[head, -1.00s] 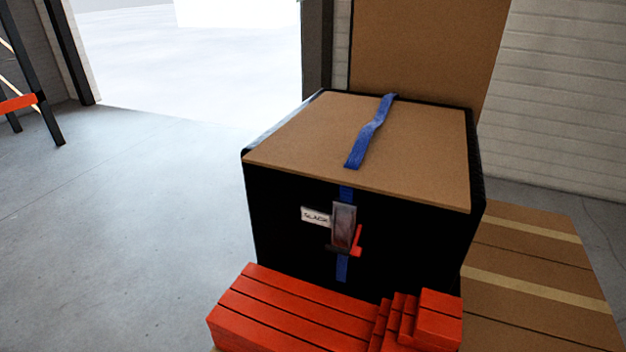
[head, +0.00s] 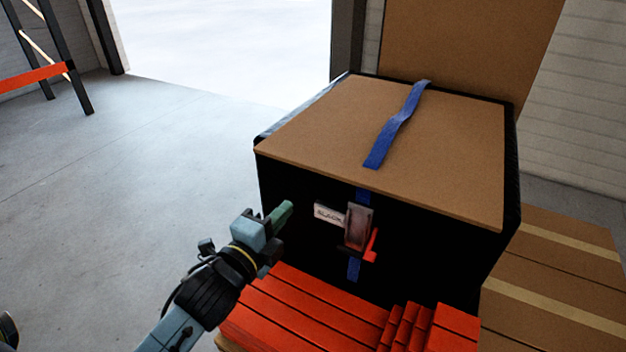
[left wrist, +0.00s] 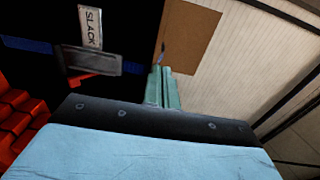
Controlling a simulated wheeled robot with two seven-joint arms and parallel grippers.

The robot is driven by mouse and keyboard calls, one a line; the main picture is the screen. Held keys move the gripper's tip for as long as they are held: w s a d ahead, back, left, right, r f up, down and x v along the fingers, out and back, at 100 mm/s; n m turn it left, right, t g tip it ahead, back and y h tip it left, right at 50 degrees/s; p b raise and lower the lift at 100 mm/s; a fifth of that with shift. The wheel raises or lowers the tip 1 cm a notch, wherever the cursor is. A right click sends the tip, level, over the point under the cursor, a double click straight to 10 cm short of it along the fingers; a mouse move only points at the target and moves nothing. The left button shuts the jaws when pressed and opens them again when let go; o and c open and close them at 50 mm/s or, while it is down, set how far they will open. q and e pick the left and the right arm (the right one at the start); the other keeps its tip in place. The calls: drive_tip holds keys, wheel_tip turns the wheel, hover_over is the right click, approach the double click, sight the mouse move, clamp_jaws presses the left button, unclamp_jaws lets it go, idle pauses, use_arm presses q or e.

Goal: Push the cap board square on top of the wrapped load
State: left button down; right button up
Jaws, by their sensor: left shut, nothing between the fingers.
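The brown cap board (head: 440,145) lies on top of the black wrapped load (head: 290,185). A strip of the black wrap shows along the board's left and right edges, so the board looks slightly off the load's outline. A blue strap (head: 397,125) lies across the board's top. My left gripper (head: 284,212) is shut and empty, in front of the load's front face near its left side, below the board's edge. In the left wrist view its green fingers (left wrist: 163,88) are together beside the black wrap. My right gripper is not in view.
A ratchet buckle (head: 359,226) with a red lever and a SLACK tag (head: 328,214) sits on the load's front. Red slatted blocks (head: 310,305) stand in front, low. Taped cartons (head: 555,270) are at right. Open floor (head: 170,150) lies left.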

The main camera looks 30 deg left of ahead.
use_arm(q)
drive_tip(key=w+f+b, duration=0.1)
drive_tip(key=w, duration=1)
drive_tip(key=shift+w+b, duration=0.35)
drive_tip(key=shift+b, duration=0.05)
drive_tip(key=shift+a, duration=0.1)
